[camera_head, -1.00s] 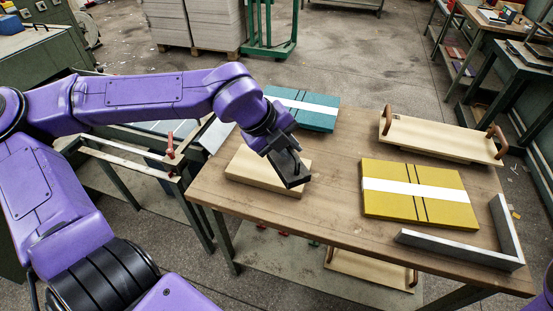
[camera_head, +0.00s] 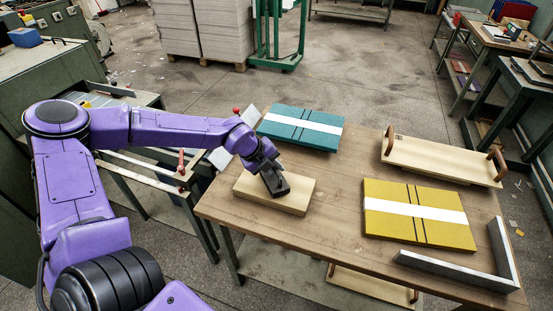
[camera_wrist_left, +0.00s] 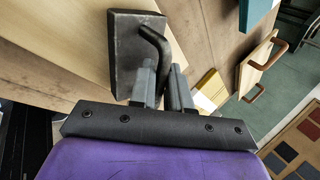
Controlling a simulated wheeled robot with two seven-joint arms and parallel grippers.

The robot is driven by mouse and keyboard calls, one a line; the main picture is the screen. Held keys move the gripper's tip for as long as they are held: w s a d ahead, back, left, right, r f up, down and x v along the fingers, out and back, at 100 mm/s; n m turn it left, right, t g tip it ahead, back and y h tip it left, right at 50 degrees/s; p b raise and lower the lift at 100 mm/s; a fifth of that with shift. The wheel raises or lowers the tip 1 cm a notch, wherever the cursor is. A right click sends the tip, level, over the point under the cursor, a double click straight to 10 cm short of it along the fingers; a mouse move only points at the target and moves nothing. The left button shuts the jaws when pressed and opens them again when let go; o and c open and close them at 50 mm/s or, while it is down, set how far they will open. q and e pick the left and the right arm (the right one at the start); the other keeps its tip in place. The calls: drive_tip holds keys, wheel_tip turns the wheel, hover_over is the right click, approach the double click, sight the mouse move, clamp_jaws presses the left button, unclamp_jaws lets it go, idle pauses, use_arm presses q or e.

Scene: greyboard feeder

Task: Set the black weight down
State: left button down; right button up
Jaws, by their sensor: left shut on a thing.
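The black weight (camera_head: 275,186) is a dark block with a bent bar handle. In the head view it is over the pale wooden block (camera_head: 297,204) at the table's left end; I cannot tell for sure whether it touches the block. My left gripper (camera_head: 266,168) is shut on the weight. In the left wrist view the fingers (camera_wrist_left: 163,88) close on the handle of the weight (camera_wrist_left: 128,50), and the pale block (camera_wrist_left: 60,35) shows beside it. My right gripper is not in view.
A teal board stack with a white band (camera_head: 300,128) lies behind the block. A yellow banded stack (camera_head: 418,232), a handled wooden board (camera_head: 440,161) and a grey corner fence (camera_head: 460,270) stand at the right of the table (camera_head: 335,215). The table's middle is clear.

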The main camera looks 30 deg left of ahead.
sight(266, 180)
use_arm(q)
drive_tip(key=shift+w+f, duration=0.1)
drive_tip(key=c, duration=1.1)
unclamp_jaws()
drive_tip(key=shift+f, duration=0.1)
drive_tip(key=p+v, duration=0.2)
drive_tip(key=v, duration=0.4)
drive_tip(key=shift+d+r, duration=0.1)
drive_tip(key=shift+r, duration=0.35)
drive_tip(key=shift+s+p+v, duration=0.25)
drive_tip(key=shift+p+v, duration=1.05)
drive_tip(key=shift+v, duration=1.45)
drive_tip(key=shift+f, duration=0.2)
